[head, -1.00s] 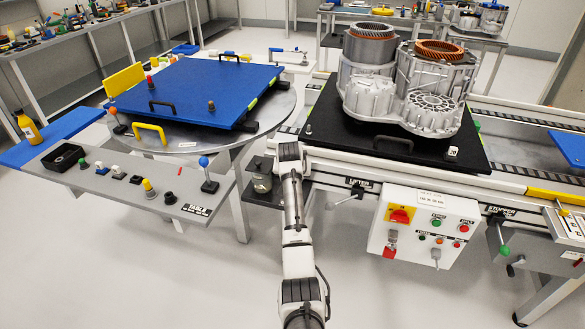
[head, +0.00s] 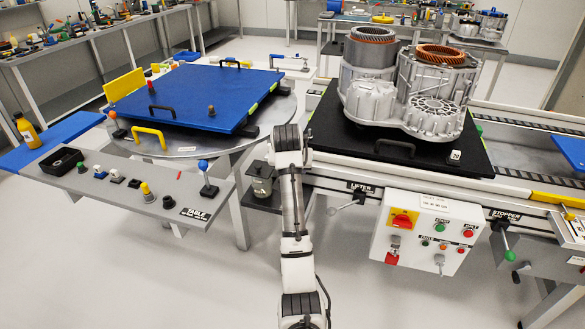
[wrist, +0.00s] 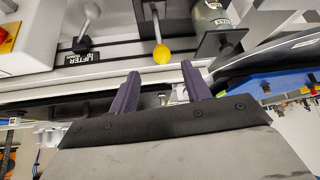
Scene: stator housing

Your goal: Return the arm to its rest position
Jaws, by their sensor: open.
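My arm rises from the bottom centre of the head view, with its upper joint in front of the gap between the turntable and the conveyor. My gripper's fingers are hidden behind my arm in the head view. In the wrist view my gripper (wrist: 160,90) shows two dark purple fingers spread apart, with nothing between them. A yellow knob (wrist: 162,54) on a lever and the lifter label (wrist: 80,60) appear beyond the fingers.
The stator housing (head: 405,85) stands on a black plate (head: 335,128) on the conveyor. A control box (head: 425,232) hangs below. The round table (head: 180,145) carries a blue plate (head: 195,92). A shelf (head: 130,190) with knobs juts out at left. Open floor lies in front.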

